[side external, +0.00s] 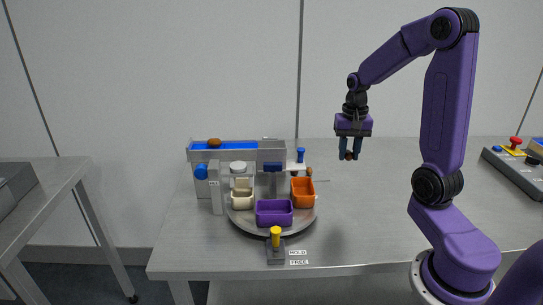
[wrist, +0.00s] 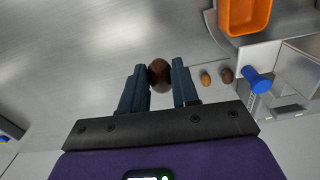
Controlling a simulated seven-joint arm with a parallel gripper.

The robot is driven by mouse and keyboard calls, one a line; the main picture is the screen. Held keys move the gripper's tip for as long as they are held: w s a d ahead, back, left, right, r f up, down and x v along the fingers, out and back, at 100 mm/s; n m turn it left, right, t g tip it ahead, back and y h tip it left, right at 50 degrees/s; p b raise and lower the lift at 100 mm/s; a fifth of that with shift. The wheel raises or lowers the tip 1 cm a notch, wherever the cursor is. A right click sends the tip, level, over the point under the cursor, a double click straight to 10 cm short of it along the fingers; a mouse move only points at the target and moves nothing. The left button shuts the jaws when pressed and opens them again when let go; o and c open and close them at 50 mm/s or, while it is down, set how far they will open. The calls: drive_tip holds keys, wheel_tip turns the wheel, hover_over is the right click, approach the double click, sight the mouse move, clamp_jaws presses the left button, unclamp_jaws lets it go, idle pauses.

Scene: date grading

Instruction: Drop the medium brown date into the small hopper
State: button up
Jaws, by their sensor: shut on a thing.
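My gripper (side external: 350,156) hangs in the air to the right of the grading machine, above the table. Its blue fingers are shut on a brown date (wrist: 159,74), which shows between the fingertips in the wrist view. In the side view only the lower end of this date (side external: 348,156) shows. Its exact shade against the other dates is hard to judge. I cannot tell for sure which part is the small hopper; a grey box-like housing (side external: 271,150) sits at the right end of the blue belt, and its inside is hidden.
A turntable (side external: 243,220) carries a cream bin (side external: 242,200), a purple bin (side external: 274,219) and an orange bin (side external: 303,204). A brown date (side external: 214,142) lies on the blue belt (side external: 238,146). A tan date (wrist: 205,79) and a dark date (wrist: 227,75) lie near a blue knob (wrist: 257,80).

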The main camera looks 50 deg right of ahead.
drive_tip(key=w+a+r, duration=0.5)
drive_tip(key=w+r, duration=0.2)
drive_tip(key=w, duration=0.2)
drive_tip(key=w+a+r, duration=0.5)
drive_tip(key=w+r, duration=0.2)
drive_tip(key=w, duration=0.2)
wheel_tip(320, 180, down, 6)
drive_tip(key=shift+w+a+f, duration=0.15)
drive_tip(key=shift+w+a, duration=0.1)
drive_tip(key=o, duration=0.8)
wheel_tip(320, 180, up, 12)
drive_tip(key=shift+r, duration=0.1)
